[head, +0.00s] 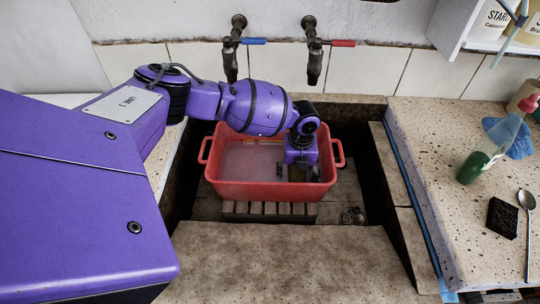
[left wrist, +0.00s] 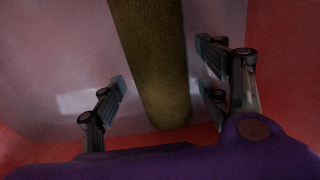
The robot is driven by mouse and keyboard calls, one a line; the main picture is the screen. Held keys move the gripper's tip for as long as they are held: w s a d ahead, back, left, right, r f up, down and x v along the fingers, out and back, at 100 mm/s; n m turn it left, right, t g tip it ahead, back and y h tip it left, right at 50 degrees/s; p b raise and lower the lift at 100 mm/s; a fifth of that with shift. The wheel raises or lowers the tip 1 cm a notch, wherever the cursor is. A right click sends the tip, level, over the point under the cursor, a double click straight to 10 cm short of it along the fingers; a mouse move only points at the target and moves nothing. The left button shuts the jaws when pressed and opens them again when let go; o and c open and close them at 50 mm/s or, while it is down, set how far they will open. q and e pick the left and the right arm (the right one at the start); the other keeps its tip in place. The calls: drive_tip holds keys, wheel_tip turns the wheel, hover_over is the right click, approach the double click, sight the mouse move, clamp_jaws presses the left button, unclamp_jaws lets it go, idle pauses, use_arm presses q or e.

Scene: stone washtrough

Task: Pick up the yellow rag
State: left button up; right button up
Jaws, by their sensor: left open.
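The red basin (head: 255,191) stands in the stone trough and holds cloudy liquid. My left gripper (head: 298,174) points down inside the basin, towards its right side. In the left wrist view, a long olive-yellow thing (left wrist: 150,50), seemingly the yellow rag, lies between the open fingers (left wrist: 165,84). Gaps show between it and the fingers on both sides. In the head view the gripper mostly hides it. My right gripper is not in view.
Two taps, with a blue handle (head: 253,41) and a red handle (head: 343,43), hang above the basin. The right counter holds a green-liquid bottle (head: 483,160), a black sponge (head: 502,218), a spoon (head: 527,230) and a blue cloth (head: 520,147). The front ledge (head: 290,263) is clear.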

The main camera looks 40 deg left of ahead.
use_arm(q)
drive_tip(key=shift+w+r, duration=0.1)
drive_tip(key=c, duration=1.4)
